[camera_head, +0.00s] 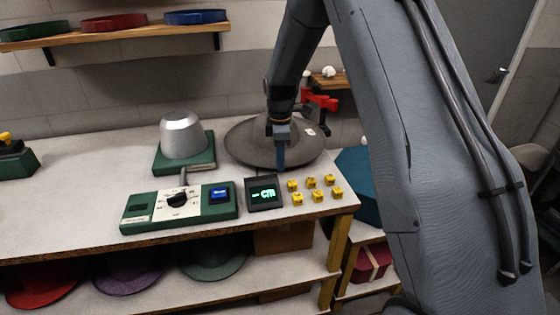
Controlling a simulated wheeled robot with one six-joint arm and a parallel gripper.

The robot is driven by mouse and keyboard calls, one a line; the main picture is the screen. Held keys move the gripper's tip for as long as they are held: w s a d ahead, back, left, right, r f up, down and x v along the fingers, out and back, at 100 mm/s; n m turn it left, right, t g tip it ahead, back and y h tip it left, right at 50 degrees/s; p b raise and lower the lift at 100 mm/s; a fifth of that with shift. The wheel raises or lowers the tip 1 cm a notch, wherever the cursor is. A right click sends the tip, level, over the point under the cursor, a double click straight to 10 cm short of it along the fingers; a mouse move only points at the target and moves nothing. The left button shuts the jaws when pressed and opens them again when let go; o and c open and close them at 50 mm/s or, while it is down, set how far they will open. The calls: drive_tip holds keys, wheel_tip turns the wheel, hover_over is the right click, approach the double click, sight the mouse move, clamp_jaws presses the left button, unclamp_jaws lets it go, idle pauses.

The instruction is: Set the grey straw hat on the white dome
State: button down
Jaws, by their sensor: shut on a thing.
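The grey straw hat (246,145) is a wide, dark grey disc over the back right of the worktop. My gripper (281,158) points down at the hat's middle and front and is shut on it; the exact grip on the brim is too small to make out. I cannot tell whether the hat touches the worktop. A small pale tag shows on its right side. The white dome (183,135) stands upright and bare on a green base, left of the hat and apart from it.
A green control panel (180,207) with a dial, a small display (264,193) and several yellow blocks (312,182) line the worktop's front. A red clamp-like thing (320,101) is behind the hat. A wooden shelf (130,35) hangs above left. The worktop left of the dome is mostly clear.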

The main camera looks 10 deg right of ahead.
drive_tip(key=shift+f, duration=0.6)
drive_tip(key=c, duration=1.8)
unclamp_jaws()
wheel_tip(320, 180, up, 7)
drive_tip(key=shift+r+b, duration=0.1)
drive_tip(key=shift+b, duration=1.05)
drive_tip(key=shift+r, duration=0.2)
drive_tip(key=s+m, duration=0.3)
drive_tip(key=s, duration=0.2)
drive_tip(key=s+d+m, duration=0.1)
drive_tip(key=s+m, duration=0.1)
drive_tip(key=s, duration=0.3)
drive_tip(key=s+m, duration=0.3)
drive_tip(key=s, duration=0.1)
drive_tip(key=shift+s+d+m, duration=0.25)
drive_tip(key=shift+s+m, duration=0.05)
drive_tip(key=shift+s, duration=0.1)
drive_tip(key=s+f+m+t, duration=0.1)
drive_tip(key=s+f+m, duration=0.1)
drive_tip(key=s+m, duration=0.6)
drive_tip(key=s+d, duration=0.1)
drive_tip(key=s, duration=0.5)
drive_tip(key=shift+s+f, duration=0.15)
drive_tip(key=shift+s, duration=0.25)
drive_tip(key=shift+a, duration=0.1)
